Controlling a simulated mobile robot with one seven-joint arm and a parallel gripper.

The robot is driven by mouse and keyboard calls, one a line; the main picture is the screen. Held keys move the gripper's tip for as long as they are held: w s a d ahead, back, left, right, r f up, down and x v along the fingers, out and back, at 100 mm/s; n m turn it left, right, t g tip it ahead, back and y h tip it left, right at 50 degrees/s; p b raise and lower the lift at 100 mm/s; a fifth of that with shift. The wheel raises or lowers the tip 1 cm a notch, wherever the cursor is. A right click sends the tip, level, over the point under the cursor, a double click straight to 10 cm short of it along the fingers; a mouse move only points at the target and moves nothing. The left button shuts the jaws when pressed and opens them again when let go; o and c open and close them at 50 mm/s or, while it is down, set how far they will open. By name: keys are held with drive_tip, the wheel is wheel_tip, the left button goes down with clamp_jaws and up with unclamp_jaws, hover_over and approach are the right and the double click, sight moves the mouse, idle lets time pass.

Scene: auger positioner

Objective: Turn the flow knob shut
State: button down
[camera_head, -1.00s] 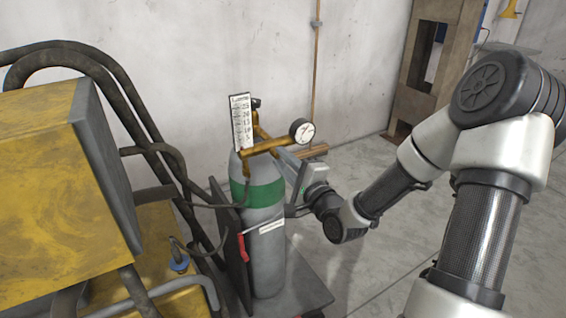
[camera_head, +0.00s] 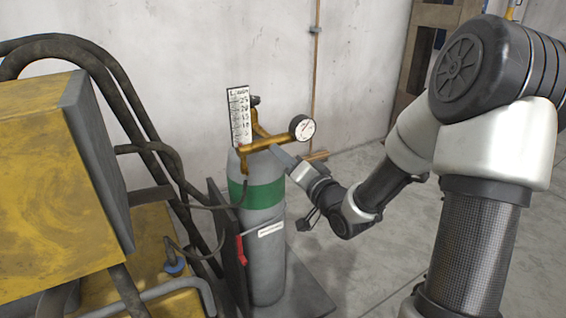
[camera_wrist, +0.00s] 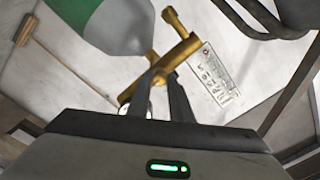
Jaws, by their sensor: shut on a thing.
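The brass regulator (camera_head: 268,143) sits on top of a grey gas cylinder with a green band (camera_head: 262,194). It carries a white flow scale plate (camera_head: 239,115) and a round gauge (camera_head: 302,128). A small dark knob-like part (camera_head: 255,100) shows beside the top of the plate. My gripper (camera_head: 280,153) reaches in from the right, below the brass bar. In the wrist view, my gripper's fingers (camera_wrist: 165,76) converge at the brass fitting (camera_wrist: 172,60) and are shut on part of it. The gripped part is mostly hidden between the fingertips, so I cannot tell whether it is the flow knob.
A yellow machine (camera_head: 60,190) with dark hoses (camera_head: 120,95) stands at the left, close to the cylinder. The cylinder stands on a dark cart (camera_head: 305,290). A pale wall (camera_head: 200,60) is behind. The floor (camera_head: 375,255) at the right is clear.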

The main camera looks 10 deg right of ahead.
drive_tip(key=shift+r+n+g+b, duration=0.1)
drive_tip(key=shift+n+g+b, duration=0.2)
drive_tip(key=shift+n+b, duration=6.4)
drive_tip(key=n+p, duration=0.5)
drive_tip(key=shift+n, duration=0.3)
drive_tip(key=c, duration=1.6)
unclamp_jaws()
drive_tip(key=shift+s, duration=0.1)
